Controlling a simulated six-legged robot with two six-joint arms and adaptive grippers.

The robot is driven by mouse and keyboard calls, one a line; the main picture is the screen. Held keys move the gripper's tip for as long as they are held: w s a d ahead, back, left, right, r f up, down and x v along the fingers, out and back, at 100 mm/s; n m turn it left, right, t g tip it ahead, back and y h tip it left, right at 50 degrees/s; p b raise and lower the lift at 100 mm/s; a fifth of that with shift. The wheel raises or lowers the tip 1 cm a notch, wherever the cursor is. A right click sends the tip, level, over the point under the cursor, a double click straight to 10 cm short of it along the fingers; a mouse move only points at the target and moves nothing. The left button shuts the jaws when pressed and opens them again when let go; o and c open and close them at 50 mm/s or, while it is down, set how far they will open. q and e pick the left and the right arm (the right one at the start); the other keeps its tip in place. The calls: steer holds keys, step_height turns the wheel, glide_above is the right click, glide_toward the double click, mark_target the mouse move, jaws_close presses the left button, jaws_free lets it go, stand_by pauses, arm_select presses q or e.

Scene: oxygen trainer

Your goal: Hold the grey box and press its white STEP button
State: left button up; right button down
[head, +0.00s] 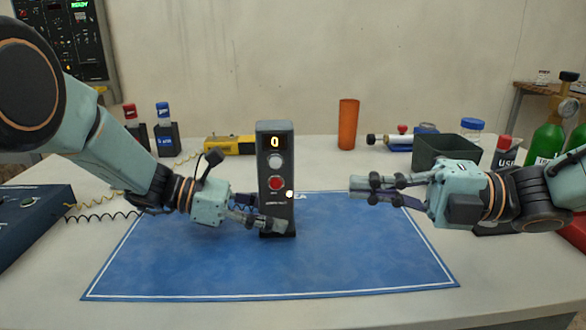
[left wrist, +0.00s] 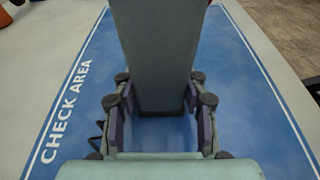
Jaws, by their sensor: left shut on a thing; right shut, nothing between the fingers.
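The grey box (head: 275,215) stands upright on the blue mat in the head view. Its front carries a small display reading 0, a white button (head: 275,161) and a red button (head: 276,183) below it. My left gripper (head: 268,211) is shut on the lower part of the box from the left. In the left wrist view the box (left wrist: 158,50) stands between the fingers of my left gripper (left wrist: 160,105). My right gripper (head: 358,188) is shut and empty, to the right of the box and apart from it, at about the height of the red button.
The blue mat (head: 350,265) is marked CHECK AREA and is mostly clear. Behind it stand a yellow device (head: 229,145), an orange cylinder (head: 348,124) and a dark green bin (head: 445,148). A dark blue panel (head: 35,215) lies at the left, and green bottles (head: 545,144) stand at the right.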

mark_target(275, 163)
stand_by(0.3)
steer(key=w+a, duration=0.6)
steer(key=a, duration=0.4)
steer(key=shift+w, duration=0.15)
stand_by(0.5)
steer(key=shift+w, duration=0.1)
